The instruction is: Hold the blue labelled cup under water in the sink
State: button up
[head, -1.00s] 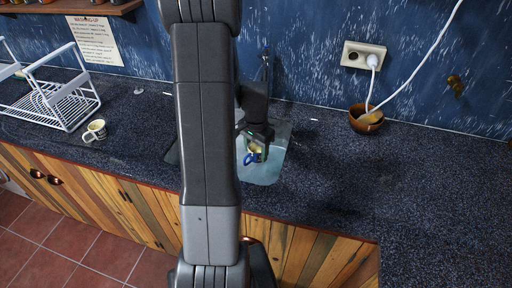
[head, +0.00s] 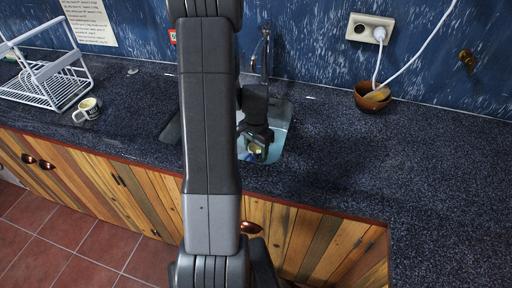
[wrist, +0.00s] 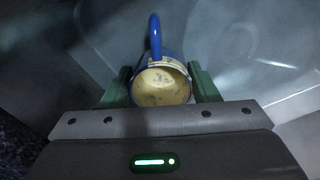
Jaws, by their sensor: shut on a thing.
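The blue labelled cup (wrist: 160,84) is between the two green fingers of my gripper (wrist: 162,88) in the wrist view. Its blue handle points away from my wrist, and its pale yellow speckled inside faces the camera. In the head view my gripper (head: 256,146) is low over the sink (head: 277,140), with a small part of the cup (head: 255,149) showing below it. My arm hides the sink's left part. The label is not clearly readable. I cannot tell whether the cup touches water.
A faucet (head: 265,50) stands behind the sink. A second, pale cup (head: 87,109) stands on the counter near a white dish rack (head: 45,80). A brown bowl (head: 371,98) sits below the wall socket (head: 370,28).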

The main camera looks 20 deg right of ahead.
aim_at(256, 159)
jog(key=shift+f+b, duration=1.8)
jog(key=shift+f, duration=0.85)
jog(key=shift+r, duration=0.1)
dwell(0.7)
notch_tip(256, 159, up, 20)
jog(key=p, duration=1.4)
